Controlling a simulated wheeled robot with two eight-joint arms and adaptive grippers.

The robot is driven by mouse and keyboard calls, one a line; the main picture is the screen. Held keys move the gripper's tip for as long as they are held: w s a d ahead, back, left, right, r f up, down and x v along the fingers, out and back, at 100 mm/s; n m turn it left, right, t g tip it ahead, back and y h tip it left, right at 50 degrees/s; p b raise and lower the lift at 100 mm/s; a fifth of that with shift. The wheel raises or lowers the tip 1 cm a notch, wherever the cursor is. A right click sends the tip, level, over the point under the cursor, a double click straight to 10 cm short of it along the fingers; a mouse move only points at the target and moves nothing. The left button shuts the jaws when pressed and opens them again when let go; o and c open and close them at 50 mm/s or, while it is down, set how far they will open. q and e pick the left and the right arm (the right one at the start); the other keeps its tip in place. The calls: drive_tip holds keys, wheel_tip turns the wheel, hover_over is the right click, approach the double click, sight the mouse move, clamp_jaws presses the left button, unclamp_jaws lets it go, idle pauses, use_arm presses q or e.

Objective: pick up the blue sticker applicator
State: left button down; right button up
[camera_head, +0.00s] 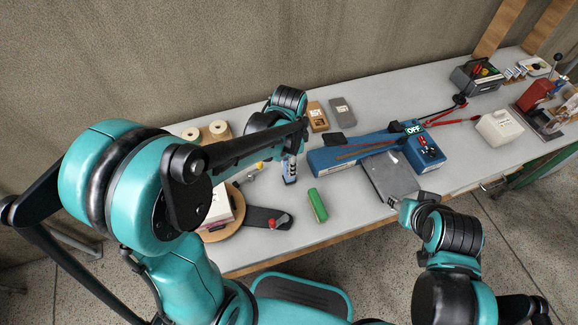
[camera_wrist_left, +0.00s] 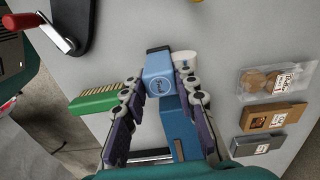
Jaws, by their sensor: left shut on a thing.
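The blue sticker applicator (camera_head: 289,180) is upright at the middle of the table in the head view, below my left gripper (camera_head: 291,157).
A green brush (camera_head: 317,205) lies close to the right of the applicator. A blue sealer (camera_head: 345,153) lies behind it. A round wooden turntable (camera_head: 222,234) with a box is at the left. Brown and grey packs (camera_head: 317,117) lie at the back.

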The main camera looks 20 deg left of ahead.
use_arm(q)
drive_tip(key=r+p, duration=0.1)
drive_tip(key=r, duration=0.1)
drive_tip(key=d+r+p, duration=0.1)
drive_tip(key=r, duration=0.1)
drive_tip(key=shift+s+d+r, duration=0.1)
drive_tip(key=shift+s+r, duration=0.1)
drive_tip(key=s+d+r+p, duration=0.3)
drive_tip(key=d+r, duration=0.3)
drive_tip(key=d, duration=0.3)
drive_tip(key=shift+s+d, duration=0.25)
drive_tip(key=shift+d, duration=0.15)
drive_tip(key=shift+f, duration=0.1)
drive_tip(key=c, duration=1.8)
unclamp_jaws()
drive_tip(key=shift+c, duration=0.2)
drive_tip(key=c, duration=0.4)
